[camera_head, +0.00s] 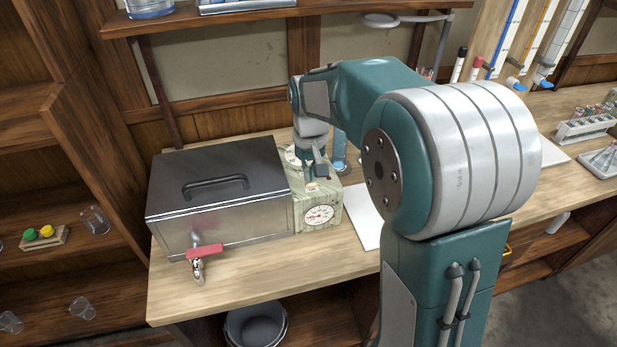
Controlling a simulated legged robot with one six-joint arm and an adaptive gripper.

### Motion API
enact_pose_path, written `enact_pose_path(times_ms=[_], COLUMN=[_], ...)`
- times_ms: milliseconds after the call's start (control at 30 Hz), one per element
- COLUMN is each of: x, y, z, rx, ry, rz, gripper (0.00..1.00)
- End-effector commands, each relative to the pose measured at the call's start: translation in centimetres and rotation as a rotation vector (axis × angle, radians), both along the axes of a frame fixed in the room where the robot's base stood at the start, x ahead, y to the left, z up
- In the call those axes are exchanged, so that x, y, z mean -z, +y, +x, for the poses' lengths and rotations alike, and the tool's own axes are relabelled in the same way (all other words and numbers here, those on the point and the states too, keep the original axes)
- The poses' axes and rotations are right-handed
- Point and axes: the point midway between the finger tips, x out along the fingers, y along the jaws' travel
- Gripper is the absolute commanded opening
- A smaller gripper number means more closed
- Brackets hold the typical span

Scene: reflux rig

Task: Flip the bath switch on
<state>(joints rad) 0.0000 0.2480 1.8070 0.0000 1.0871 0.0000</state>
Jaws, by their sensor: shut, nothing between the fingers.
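The water bath (218,195) is a metal box with a dark lid and a black handle, standing at the left end of the wooden bench. A pale green control box (335,205) with a round dial (319,215) on its front adjoins the bath's right side. My gripper (318,176) is over the top of this control box, pointing down, and looks shut with nothing held. It seems at or just above the top face; I cannot tell whether it touches. The switch itself is not clearly visible, and the gripper covers part of the box top.
A red-handled tap (205,252) sticks out from the bath's front. A blue-tinted glass vessel (340,150) stands behind the control box. A white sheet (366,217) lies to its right, partly behind my arm. A shelf (200,17) overhangs the back. The bench front is clear.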

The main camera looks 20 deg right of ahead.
Motion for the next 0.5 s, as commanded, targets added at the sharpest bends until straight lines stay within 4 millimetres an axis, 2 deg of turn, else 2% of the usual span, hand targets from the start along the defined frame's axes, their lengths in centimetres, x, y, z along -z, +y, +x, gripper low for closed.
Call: enact_pose_path(times_ms=[500], x=[0.67], y=[0.0], z=[-0.01], rx=[0.0], ry=[0.0], rz=[0.0], gripper=[0.0])
